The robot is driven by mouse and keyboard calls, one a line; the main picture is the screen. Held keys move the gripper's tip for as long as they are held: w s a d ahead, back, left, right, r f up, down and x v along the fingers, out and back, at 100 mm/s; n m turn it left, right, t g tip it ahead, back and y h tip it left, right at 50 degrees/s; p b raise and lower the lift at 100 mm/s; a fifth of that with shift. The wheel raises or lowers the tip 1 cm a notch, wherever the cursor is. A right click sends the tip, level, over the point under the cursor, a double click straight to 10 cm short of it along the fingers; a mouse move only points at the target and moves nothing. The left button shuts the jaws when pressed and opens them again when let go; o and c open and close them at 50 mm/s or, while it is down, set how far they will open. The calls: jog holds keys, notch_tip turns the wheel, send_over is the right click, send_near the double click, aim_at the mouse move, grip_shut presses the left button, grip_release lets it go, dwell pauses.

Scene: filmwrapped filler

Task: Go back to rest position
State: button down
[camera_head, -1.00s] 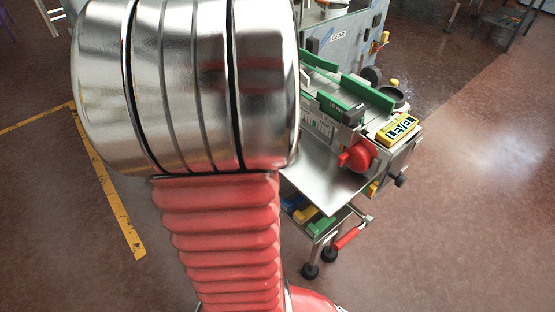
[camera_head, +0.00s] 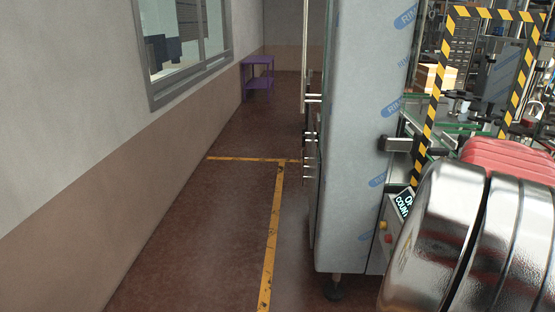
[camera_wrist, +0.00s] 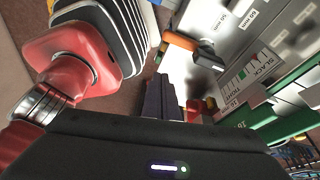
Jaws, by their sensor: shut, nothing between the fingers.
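My gripper (camera_wrist: 161,90) shows in the wrist view as dark fingers closed together beyond the black wrist body, with nothing held between them. It points toward the machine, near a grey panel (camera_wrist: 285,45) with printed labels and a green rail (camera_wrist: 275,112). I cannot tell whether it touches anything. In the head view the gripper is hidden. Only chrome and red links of my own arm show there, at the lower right in front of the machine.
A tall grey cabinet (camera_head: 360,150) with blue-printed film stands right of centre. A yellow-black striped frame (camera_head: 437,85) stands behind my arm. A wall (camera_head: 90,120) with a window runs along the left. The floor aisle between is clear, back to a purple cart (camera_head: 258,76).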

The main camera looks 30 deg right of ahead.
jog(key=w+a+r+n+t+h, duration=0.2)
jog(key=w+a+n+t+h, duration=0.15)
jog(key=w+a+n, duration=1.4)
jog(key=w+a+n+t+y, duration=0.2)
jog(key=a+n+t, duration=0.3)
jog(key=a+n, duration=1.5)
jog(key=w+f+n, duration=0.1)
jog(key=n, duration=0.2)
jog(key=shift+w, duration=0.15)
jog(key=shift+d+t, duration=0.15)
jog(key=shift+t, duration=0.1)
